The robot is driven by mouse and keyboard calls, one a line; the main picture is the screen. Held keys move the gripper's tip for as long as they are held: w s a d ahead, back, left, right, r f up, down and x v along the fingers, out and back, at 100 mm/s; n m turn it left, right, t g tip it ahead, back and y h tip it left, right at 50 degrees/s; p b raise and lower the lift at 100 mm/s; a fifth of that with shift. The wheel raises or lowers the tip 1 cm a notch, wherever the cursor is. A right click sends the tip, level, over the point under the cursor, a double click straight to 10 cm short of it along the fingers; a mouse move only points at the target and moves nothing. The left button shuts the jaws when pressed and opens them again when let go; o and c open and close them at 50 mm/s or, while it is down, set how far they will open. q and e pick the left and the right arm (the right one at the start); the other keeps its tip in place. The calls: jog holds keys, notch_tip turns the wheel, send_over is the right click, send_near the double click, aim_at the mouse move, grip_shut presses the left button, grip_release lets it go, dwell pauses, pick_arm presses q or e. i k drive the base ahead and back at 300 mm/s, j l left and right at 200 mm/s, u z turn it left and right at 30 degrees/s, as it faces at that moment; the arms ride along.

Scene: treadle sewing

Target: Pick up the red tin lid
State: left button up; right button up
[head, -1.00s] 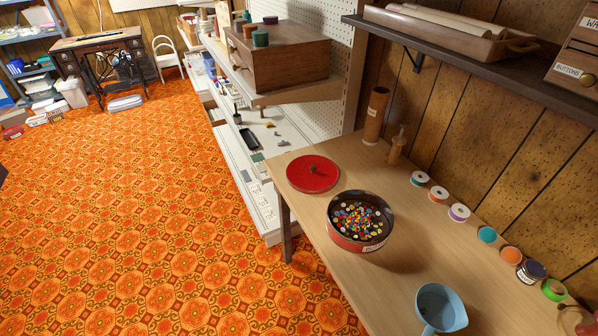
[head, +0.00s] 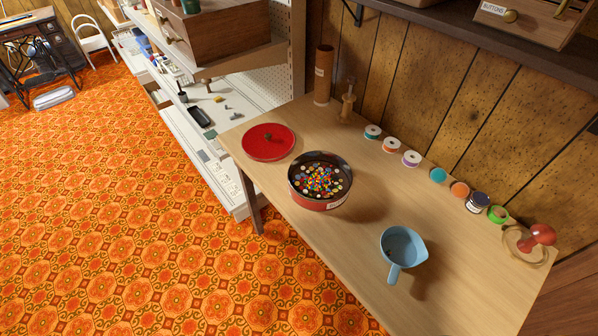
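The red tin lid (head: 282,141) lies flat on the wooden table (head: 345,243), near its far left corner. It is round with a small dark knob in its middle. Just to its right and nearer stands the open red tin (head: 320,204), dark inside and filled with many coloured buttons (head: 320,181). The lid is apart from the tin. Neither of my grippers shows in the head view.
A blue pouring cup (head: 403,246) stands nearer on the table. Several thread spools (head: 411,158) line the wall side, ending by a red-knobbed object (head: 541,235).

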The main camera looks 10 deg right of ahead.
aim_at(267, 143)
jog(key=i+j+z, duration=0.3)
jog(key=j, duration=0.25)
jog(key=i+j+z, duration=0.3)
jog(key=j, duration=0.35)
jog(key=i+j+z, duration=0.1)
jog(key=i+j, duration=0.15)
jog(key=i+j+z, duration=0.15)
jog(key=j, duration=0.35)
